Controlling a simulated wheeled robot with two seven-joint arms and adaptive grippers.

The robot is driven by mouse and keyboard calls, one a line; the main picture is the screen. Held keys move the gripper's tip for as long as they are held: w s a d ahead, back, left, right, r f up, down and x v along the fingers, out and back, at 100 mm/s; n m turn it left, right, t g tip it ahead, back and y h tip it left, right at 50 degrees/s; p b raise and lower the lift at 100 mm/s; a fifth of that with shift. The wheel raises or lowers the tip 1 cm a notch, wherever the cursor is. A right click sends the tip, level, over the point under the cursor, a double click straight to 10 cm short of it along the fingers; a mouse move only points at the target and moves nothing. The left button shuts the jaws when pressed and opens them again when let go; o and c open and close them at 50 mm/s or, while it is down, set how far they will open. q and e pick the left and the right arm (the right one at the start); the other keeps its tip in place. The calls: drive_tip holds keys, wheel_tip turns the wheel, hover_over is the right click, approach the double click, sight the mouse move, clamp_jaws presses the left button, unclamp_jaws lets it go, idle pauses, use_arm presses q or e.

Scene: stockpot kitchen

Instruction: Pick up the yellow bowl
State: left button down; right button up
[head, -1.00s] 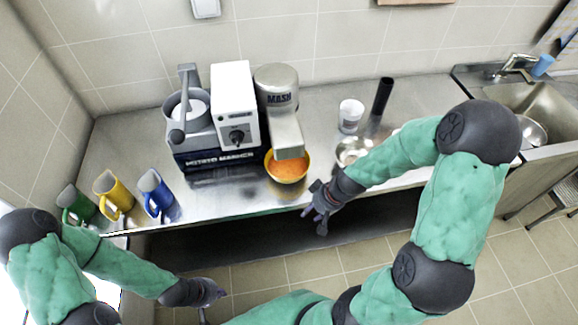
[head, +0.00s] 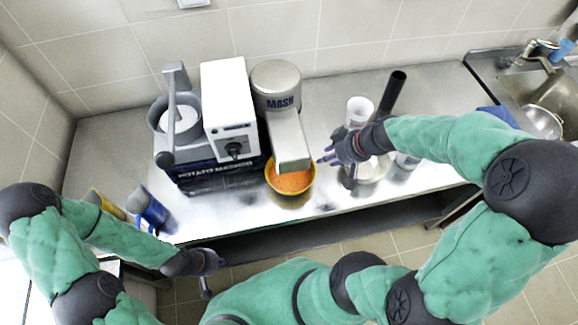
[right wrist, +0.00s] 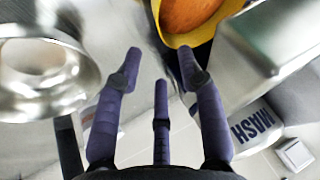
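The yellow bowl (head: 289,201) stands on the steel counter under the spout of the MASH machine (head: 277,88), with orange food in it. Its yellow side and contents also show at the top of the right wrist view (right wrist: 208,30), partly cut off by the frame. My right gripper (head: 334,156) is just right of the bowl, fingers spread and empty, pointing left toward it. The right wrist view shows its fingers (right wrist: 160,62) apart, with one fingertip near the bowl's rim; contact cannot be told. My left gripper (head: 208,284) hangs in front of the counter, away from the bowl; its finger state is unclear.
A steel pan (head: 372,170), a white cup (head: 358,108) and a dark cylinder (head: 392,92) are on the right. A sink is at far right.

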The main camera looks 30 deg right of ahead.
sight(313, 164)
drive_tip(key=b+x, duration=0.1)
drive_tip(key=x, duration=0.5)
drive_tip(key=b+x, duration=0.1)
drive_tip(key=x, duration=0.3)
drive_tip(key=shift+w+f+b, duration=0.25)
drive_tip(key=shift+w+b, duration=0.05)
drive_tip(key=shift+b, duration=0.05)
clamp_jaws()
